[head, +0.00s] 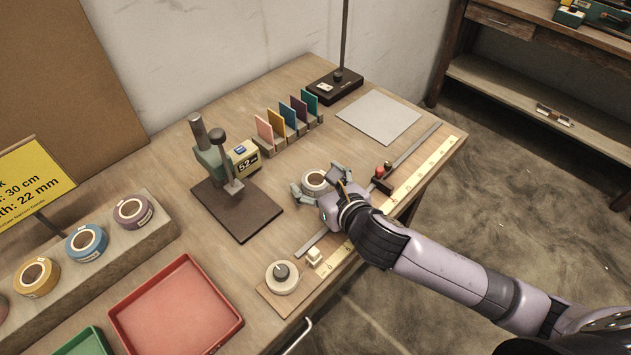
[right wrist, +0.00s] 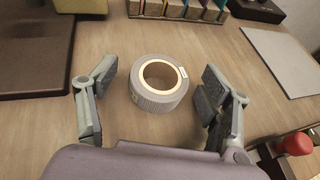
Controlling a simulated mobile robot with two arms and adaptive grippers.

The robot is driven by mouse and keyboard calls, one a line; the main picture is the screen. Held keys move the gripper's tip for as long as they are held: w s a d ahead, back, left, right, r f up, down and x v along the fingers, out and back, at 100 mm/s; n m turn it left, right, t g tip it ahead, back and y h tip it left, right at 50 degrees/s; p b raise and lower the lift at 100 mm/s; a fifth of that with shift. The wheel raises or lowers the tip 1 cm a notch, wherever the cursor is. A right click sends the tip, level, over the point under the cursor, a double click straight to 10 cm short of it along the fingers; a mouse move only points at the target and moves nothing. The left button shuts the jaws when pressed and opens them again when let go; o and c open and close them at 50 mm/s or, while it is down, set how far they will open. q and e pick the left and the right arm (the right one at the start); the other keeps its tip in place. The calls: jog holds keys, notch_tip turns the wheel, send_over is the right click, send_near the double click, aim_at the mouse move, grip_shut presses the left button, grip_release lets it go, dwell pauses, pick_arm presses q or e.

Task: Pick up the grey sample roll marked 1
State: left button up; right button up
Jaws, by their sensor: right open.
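The grey sample roll (head: 314,181) lies flat on the wooden table; it also shows in the right wrist view (right wrist: 157,101) with a small white label on its side. I cannot read a number on it. My right gripper (head: 317,186) is open, its fingers on either side of the roll. In the right wrist view, the right gripper (right wrist: 157,88) has clear gaps between both fingers and the roll. My left gripper is not in view.
A red-knobbed slider (head: 383,170) and yellow ruler (head: 420,183) lie right of the gripper. A thickness gauge (head: 221,165) on a dark plate stands left. Colored cards (head: 290,115) stand behind. A red tray (head: 176,310), a spindle roll (head: 283,277) and colored tape rolls (head: 87,242) are further left.

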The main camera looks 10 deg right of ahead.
jog(key=shift+c, duration=0.2)
jog(key=c, duration=1)
jog(key=shift+r, duration=0.15)
